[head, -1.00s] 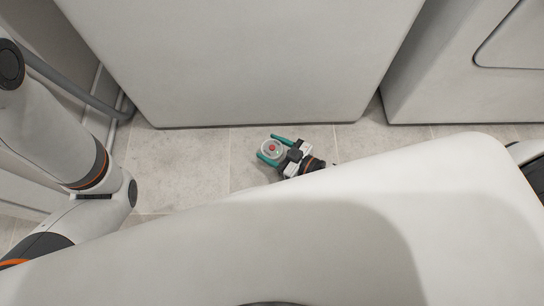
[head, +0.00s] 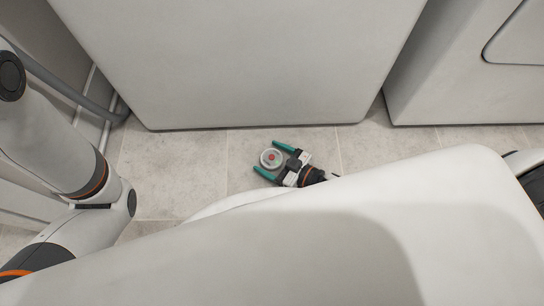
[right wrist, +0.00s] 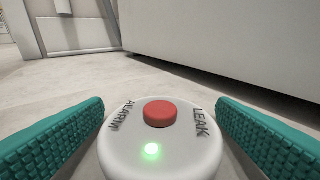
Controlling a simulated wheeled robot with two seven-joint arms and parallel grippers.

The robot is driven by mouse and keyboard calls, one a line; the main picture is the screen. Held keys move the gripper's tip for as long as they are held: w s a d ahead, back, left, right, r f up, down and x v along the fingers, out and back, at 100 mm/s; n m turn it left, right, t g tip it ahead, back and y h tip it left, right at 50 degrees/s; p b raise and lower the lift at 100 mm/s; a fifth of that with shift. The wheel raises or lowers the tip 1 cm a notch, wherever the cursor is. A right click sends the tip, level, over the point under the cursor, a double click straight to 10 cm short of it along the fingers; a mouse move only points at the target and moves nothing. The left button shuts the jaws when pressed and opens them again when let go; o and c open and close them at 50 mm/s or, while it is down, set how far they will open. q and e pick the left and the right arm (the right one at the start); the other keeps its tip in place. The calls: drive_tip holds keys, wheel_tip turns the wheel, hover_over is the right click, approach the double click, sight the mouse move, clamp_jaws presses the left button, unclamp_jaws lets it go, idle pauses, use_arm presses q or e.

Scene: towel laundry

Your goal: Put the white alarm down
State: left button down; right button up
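The white alarm (head: 271,157) is a round white disc with a red button on top. In the right wrist view the alarm (right wrist: 160,140) shows the words "LEAK" and "ALARM" and a lit green light. It sits upright and appears to rest on the floor. My right gripper (head: 273,159) is open, with its teal fingers on either side of the alarm. In the right wrist view, gaps show between the alarm and both fingers of the right gripper (right wrist: 160,115). My left gripper is not in view; only part of the left arm shows.
The tiled floor (head: 180,180) is clear around the alarm. A large white appliance (head: 240,60) stands just behind it, and another white appliance (head: 460,80) stands at the right. A grey hose (head: 75,95) runs along the left wall.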

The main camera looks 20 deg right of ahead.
drive_tip(key=shift+r, duration=0.25)
drive_tip(key=p+v, duration=0.6)
drive_tip(key=v, duration=0.4)
drive_tip(key=shift+s+d+r, duration=0.15)
drive_tip(key=shift+s+d, duration=0.05)
drive_tip(key=shift+s, duration=0.05)
drive_tip(key=shift+s+d, duration=0.4)
drive_tip(key=shift+s, duration=0.1)
